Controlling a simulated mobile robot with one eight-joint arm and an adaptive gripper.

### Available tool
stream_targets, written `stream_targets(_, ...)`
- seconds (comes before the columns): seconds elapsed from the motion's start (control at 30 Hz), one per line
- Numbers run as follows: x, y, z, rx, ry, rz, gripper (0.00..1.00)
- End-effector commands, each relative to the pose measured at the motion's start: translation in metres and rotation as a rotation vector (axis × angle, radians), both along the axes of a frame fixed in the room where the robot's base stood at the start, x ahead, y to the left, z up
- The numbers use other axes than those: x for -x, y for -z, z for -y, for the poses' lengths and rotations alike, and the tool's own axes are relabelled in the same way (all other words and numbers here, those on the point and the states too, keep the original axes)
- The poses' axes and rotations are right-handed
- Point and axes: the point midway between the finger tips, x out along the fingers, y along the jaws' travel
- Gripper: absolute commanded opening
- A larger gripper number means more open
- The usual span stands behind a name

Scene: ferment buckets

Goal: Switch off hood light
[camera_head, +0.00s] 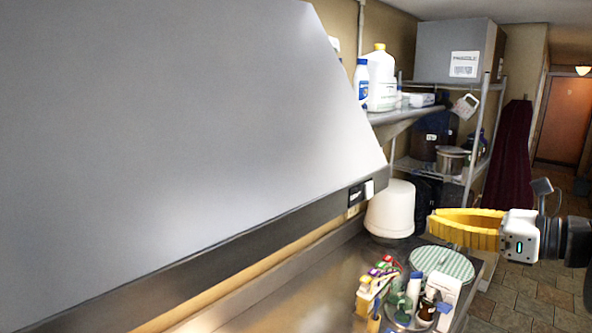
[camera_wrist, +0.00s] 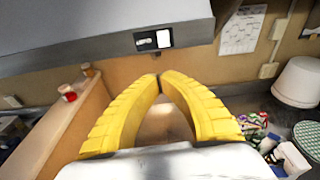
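The grey range hood (camera_head: 180,130) fills the left of the head view. A small dark switch panel (camera_head: 356,194) with a white rocker (camera_head: 369,189) sits at the right end of its front lower edge. In the wrist view the panel (camera_wrist: 141,44) and the white rocker (camera_wrist: 164,38) are just above and beyond my fingertips. My gripper (camera_head: 431,223) has yellow fingers pointing at the hood, to the right of the panel and apart from it. In the wrist view its fingertips (camera_wrist: 158,80) meet with nothing between them. Warm light shows beneath the hood.
A steel counter (camera_head: 310,280) runs below the hood. A white bucket (camera_head: 390,210), a green striped round lid (camera_head: 442,264) and several bottles and cartons stand on it. A shelf rack (camera_head: 405,115) with jugs is behind. A wooden partition (camera_wrist: 62,135) shows at left in the wrist view.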

Motion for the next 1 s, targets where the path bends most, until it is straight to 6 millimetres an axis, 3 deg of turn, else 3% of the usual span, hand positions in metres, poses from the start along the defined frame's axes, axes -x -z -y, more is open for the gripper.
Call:
stream_targets(0.03,0.0,-0.013,0.006,-0.026,0.007,-0.001,0.0)
stream_targets(0.13,0.0,-0.021,0.01,-0.059,0.012,-0.002,0.0)
stream_targets(0.57,-0.002,-0.021,0.009,-0.067,0.012,-0.003,0.0)
stream_targets(0.77,-0.021,-0.018,-0.008,-0.066,0.01,-0.002,0.0)
stream_targets(1.0,-0.06,-0.011,-0.042,-0.066,0.009,-0.002,0.0)
